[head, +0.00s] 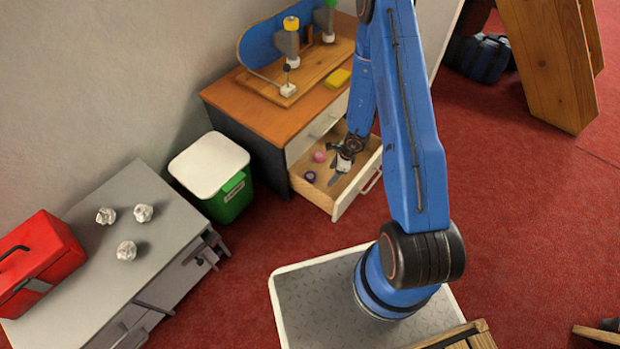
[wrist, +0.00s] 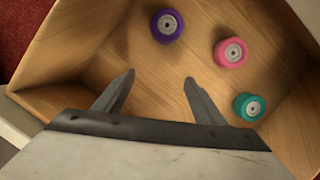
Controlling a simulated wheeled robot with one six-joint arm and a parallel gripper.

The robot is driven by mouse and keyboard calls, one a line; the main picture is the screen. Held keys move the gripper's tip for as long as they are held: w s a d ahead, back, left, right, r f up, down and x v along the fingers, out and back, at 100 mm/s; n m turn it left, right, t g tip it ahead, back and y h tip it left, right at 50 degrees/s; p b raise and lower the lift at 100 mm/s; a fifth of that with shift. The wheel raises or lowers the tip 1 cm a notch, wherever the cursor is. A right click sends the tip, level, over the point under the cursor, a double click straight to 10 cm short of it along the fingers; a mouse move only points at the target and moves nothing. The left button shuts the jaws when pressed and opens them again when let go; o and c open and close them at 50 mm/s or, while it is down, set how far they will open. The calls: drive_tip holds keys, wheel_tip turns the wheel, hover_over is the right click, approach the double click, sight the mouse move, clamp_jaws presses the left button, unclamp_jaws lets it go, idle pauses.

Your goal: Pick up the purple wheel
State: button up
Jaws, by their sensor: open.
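The purple wheel (wrist: 167,26) lies on the wooden floor of an open drawer, with a pale hub facing up. In the head view the purple wheel (head: 310,176) is near the drawer's left end. My gripper (wrist: 158,80) is open and empty in the wrist view, its two grey fingers apart. The purple wheel is beyond the fingertips, roughly in line with the gap between them. In the head view my gripper (head: 336,178) is over the drawer, to the right of the purple wheel.
A pink wheel (wrist: 230,53) and a teal wheel (wrist: 248,107) lie in the same drawer, right of the purple one. The drawer walls (wrist: 60,48) rise around them. A green bin (head: 232,196) stands left of the cabinet (head: 255,112).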

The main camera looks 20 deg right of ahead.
sight(311, 175)
drive_tip(key=shift+w+a, duration=0.4)
drive_tip(key=shift+a, duration=0.5)
drive_tip(key=shift+w+a, duration=0.35)
drive_tip(key=shift+a, duration=0.55)
drive_tip(key=shift+w+a, duration=0.4)
drive_tip(key=shift+a, duration=0.5)
drive_tip(key=shift+w+a, duration=0.25)
drive_tip(key=shift+a, duration=0.35)
drive_tip(key=shift+w+a, duration=0.25)
drive_tip(key=shift+a, duration=0.35)
drive_tip(key=shift+x, duration=1.05)
drive_tip(key=shift+a+f, duration=0.1)
drive_tip(key=shift+f, duration=0.3)
drive_tip(key=c, duration=1.2)
